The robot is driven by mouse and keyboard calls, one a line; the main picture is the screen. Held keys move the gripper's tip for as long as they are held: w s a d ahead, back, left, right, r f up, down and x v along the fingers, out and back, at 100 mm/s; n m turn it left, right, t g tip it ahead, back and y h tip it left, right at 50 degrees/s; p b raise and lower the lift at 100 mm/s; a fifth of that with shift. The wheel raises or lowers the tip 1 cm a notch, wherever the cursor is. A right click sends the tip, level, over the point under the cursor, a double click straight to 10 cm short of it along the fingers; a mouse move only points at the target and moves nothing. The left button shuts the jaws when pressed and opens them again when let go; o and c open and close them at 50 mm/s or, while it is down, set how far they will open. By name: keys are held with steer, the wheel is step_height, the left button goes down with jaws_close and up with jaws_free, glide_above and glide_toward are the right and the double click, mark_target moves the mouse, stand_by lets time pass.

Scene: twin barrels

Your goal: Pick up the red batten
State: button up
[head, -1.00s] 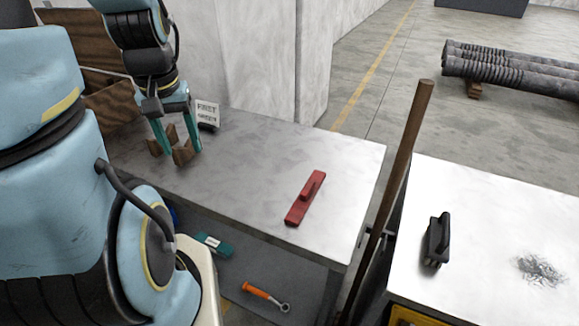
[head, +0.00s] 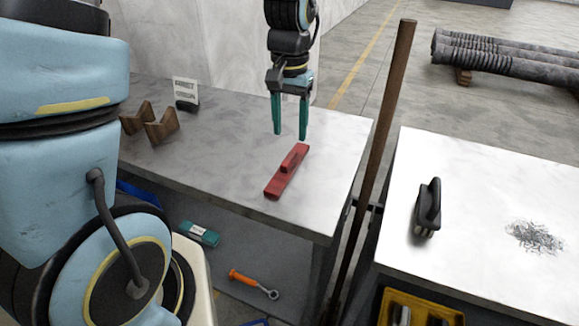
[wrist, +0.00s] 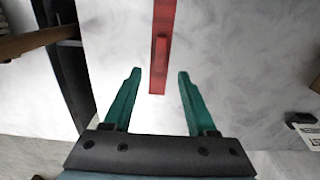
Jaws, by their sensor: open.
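The red batten (head: 287,171) lies flat on the grey metal table, with a raised grip block along its top. In the wrist view the batten (wrist: 160,45) runs from the top edge down to just ahead of the gap between my fingers. My gripper (head: 290,136) is open and empty, fingers pointing down, above the table near the batten's far end. In the wrist view my gripper's green fingers (wrist: 154,78) stand apart on either side of the batten's line, without touching it.
A wooden V-notched stand (head: 160,126) and a small sign (head: 186,94) are on the table's left part. A brown pole (head: 375,160) stands upright at the table's right edge. Beyond it, a white table (head: 470,220) holds a black brush (head: 429,208) and metal shavings (head: 535,238).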

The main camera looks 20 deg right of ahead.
mark_target(289, 158)
steer(key=shift+s+a+f+p, duration=0.1)
steer(key=shift+f+p, duration=0.35)
steer(key=shift+f, duration=1.4)
steer(key=shift+s+a+f+p, duration=0.1)
steer(key=shift+f+p, duration=0.35)
steer(key=shift+f, duration=1.4)
jaws_close()
